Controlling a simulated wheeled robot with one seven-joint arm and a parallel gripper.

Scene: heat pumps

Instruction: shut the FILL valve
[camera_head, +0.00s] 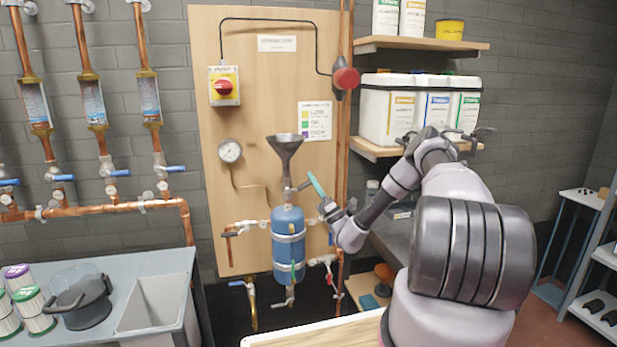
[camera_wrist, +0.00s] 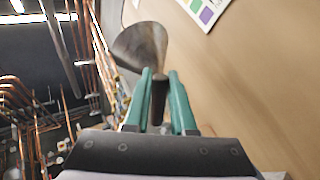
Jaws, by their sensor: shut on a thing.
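A grey funnel (camera_head: 285,149) stands above a blue tank (camera_head: 288,243) on the wooden board, with a valve (camera_head: 288,187) on the short pipe between them. No FILL label is readable. My gripper (camera_head: 312,180) reaches this valve from the right. In the wrist view my gripper's (camera_wrist: 160,74) two teal fingers stand on either side of a dark valve handle (camera_wrist: 158,100) and are shut on it. The funnel (camera_wrist: 140,46) shows just beyond the fingertips. My gripper partly hides the handle in the head view, and its exact angle is hard to tell.
A pressure gauge (camera_head: 230,151) is left of the funnel. A copper pipe (camera_head: 343,120) runs vertically behind my arm. Shelves with white jugs (camera_head: 388,112) are at the right. Side valves (camera_head: 245,226) flank the tank. A sink bench (camera_head: 150,305) is at lower left.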

